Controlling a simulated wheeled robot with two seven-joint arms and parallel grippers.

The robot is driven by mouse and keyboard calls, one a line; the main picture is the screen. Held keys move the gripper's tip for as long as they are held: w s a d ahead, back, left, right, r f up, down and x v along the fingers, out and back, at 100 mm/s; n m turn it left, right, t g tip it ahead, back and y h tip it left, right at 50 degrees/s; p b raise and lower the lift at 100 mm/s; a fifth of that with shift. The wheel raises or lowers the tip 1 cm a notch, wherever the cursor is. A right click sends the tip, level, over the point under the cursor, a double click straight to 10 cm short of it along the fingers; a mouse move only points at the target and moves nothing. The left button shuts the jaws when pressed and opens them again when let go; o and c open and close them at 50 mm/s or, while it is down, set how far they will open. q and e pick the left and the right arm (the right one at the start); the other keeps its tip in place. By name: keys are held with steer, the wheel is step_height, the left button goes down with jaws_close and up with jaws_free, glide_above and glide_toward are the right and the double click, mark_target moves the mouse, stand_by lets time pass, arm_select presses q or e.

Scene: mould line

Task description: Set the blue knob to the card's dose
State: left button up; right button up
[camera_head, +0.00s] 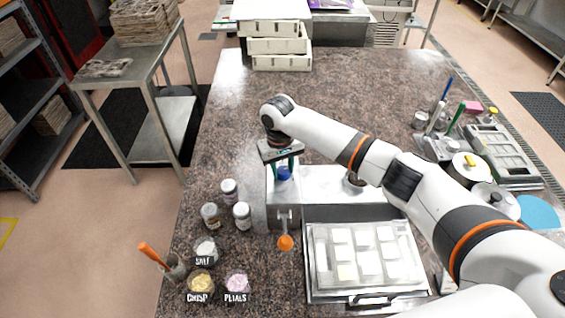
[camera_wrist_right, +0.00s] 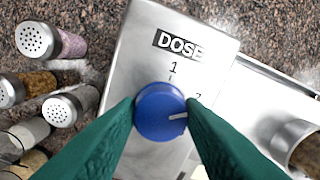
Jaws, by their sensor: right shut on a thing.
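The blue knob (camera_wrist_right: 160,110) sits on a metal dosing box (camera_wrist_right: 140,60) marked DOSE. My right gripper (camera_wrist_right: 160,112) has its green fingers on either side of the knob and is shut on it. In the head view the knob (camera_head: 284,173) shows under my right gripper (camera_head: 284,163), on the box (camera_head: 325,182). I cannot make out the dose card. My left gripper is not in view.
Several shaker jars (camera_head: 229,191) stand left of the box, with small bowls (camera_head: 201,281) in front. An orange knob (camera_head: 285,242) is at the box's front. A tray of moulds (camera_head: 317,285) lies in front. White drawers (camera_head: 281,46) stand at the back.

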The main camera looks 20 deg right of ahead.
mark_target(280, 170)
steer(key=shift+w, duration=0.1)
stand_by(0.3)
steer(key=o, duration=1)
step_height(280, 170, up, 12)
steer(key=b, duration=0.4)
steer(key=shift+a+b, duration=0.3)
